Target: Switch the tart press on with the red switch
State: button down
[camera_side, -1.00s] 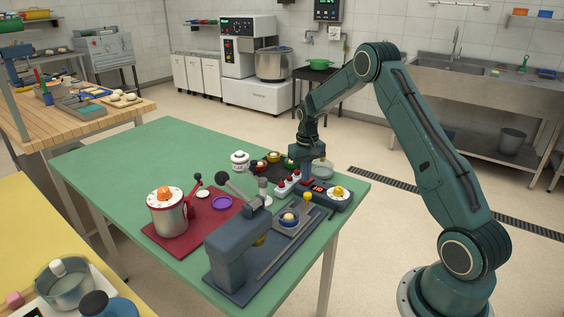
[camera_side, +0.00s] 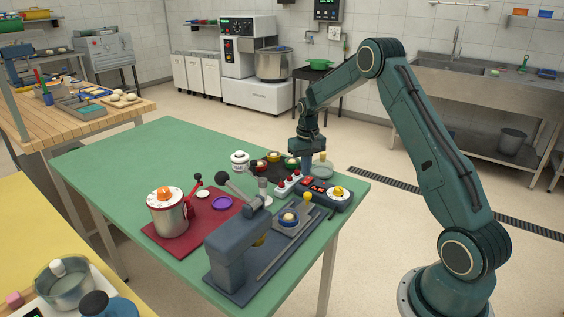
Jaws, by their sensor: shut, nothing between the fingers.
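The tart press (camera_side: 228,262) is a slate-blue machine on a dark base plate at the front of the green table. Its lever with a dark ball knob points up and left. Behind its right end is a dark control box (camera_side: 341,204) with small red lit-looking parts (camera_side: 318,188) on top. To its left is a white strip with several red knobs (camera_side: 288,183). Which of these is the press's red switch is too small to tell. My gripper (camera_side: 307,174) is shut and empty, pointing down just behind the box and strip. Contact cannot be told.
A red mat (camera_side: 159,237) with a metal pot and a purple ring lies to the left. A white lidded jar (camera_side: 240,160) and small coloured bowls on a dark tray (camera_side: 262,177) stand behind. The table's back left is clear.

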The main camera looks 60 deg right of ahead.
aim_at(305, 182)
notch_tip(305, 182, up, 5)
jog(key=shift+f, duration=0.2)
dwell(0.5)
jog(key=shift+r, duration=0.1)
jog(key=s+a+r+n+t, duration=0.1)
jog(key=s+a+r, duration=0.4)
jog(key=a+r, duration=0.3)
jog(key=s+a+r+n+t, duration=0.2)
jog(key=s+a+r, duration=0.3)
jog(key=a+r, duration=0.35)
jog(key=s+a+n+t, duration=0.1)
jog(key=s+a, duration=0.2)
jog(key=s, duration=0.3)
jog(key=s+a+n, duration=0.1)
jog(key=s+a, duration=0.2)
jog(key=s, duration=0.3)
jog(key=s+a+r+n+t, duration=0.1)
jog(key=s+a, duration=0.3)
jog(key=s, duration=0.3)
jog(key=shift+t, duration=0.3)
